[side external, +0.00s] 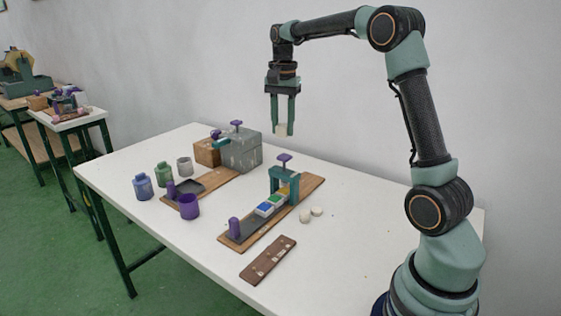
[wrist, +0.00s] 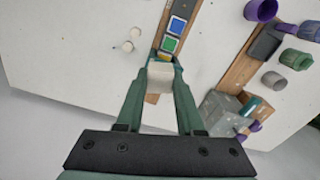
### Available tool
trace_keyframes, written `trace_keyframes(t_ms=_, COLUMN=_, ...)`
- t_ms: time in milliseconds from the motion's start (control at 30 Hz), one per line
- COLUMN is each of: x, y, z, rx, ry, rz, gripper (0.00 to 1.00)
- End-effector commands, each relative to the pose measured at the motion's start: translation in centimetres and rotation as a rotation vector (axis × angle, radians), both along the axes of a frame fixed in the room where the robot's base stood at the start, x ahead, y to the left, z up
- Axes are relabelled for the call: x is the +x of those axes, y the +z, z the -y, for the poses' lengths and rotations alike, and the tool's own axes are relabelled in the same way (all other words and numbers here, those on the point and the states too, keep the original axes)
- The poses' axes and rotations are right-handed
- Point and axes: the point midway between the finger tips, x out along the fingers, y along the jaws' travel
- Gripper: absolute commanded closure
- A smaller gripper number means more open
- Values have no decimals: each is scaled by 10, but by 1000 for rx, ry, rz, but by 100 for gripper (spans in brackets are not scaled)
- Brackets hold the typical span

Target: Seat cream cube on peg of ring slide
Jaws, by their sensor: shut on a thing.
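My gripper (side external: 281,131) is shut on the cream cube (side external: 281,128), high above the white table. The wrist view shows the cube (wrist: 160,76) between the two green fingertips, clear of everything below. A wooden board (side external: 249,243) carries a dark track, blue, green and yellow tiles (side external: 268,208), and a teal arch (side external: 285,180) with a purple knob on top. I cannot tell which part is the ring slide or its peg. A dark brown strip (side external: 268,262) with several small pale marks or pegs lies at the table's front.
Two small cream pieces (side external: 311,213) lie beside the arch. Blue, green and grey jars (side external: 164,174) stand at the left. The table's right side is mostly clear.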

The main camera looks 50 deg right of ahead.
Motion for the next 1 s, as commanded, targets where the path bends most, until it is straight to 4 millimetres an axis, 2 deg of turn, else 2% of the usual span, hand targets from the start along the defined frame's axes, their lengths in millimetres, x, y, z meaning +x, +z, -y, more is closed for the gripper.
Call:
trace_keyframes(t_ms=33, x=8, y=0, z=-19, rx=0, ry=29, rz=0, gripper=100)
trace_keyframes(t_ms=100, x=14, y=0, z=-39, rx=0, ry=54, rz=0, gripper=100)
trace_keyframes(t_ms=300, x=26, y=0, z=-82, rx=0, ry=109, rz=0, gripper=100)
trace_keyframes(t_ms=433, x=30, y=-3, z=-103, rx=0, ry=134, rz=-2, gripper=100)
trace_keyframes(t_ms=667, x=28, y=-57, z=-100, rx=2, ry=129, rz=-7, gripper=100)
trace_keyframes(t_ms=900, x=28, y=-127, z=-99, rx=2, ry=129, rz=-7, gripper=100)
trace_keyframes(t_ms=1000, x=28, y=-150, z=-99, rx=1, ry=128, rz=-4, gripper=100)
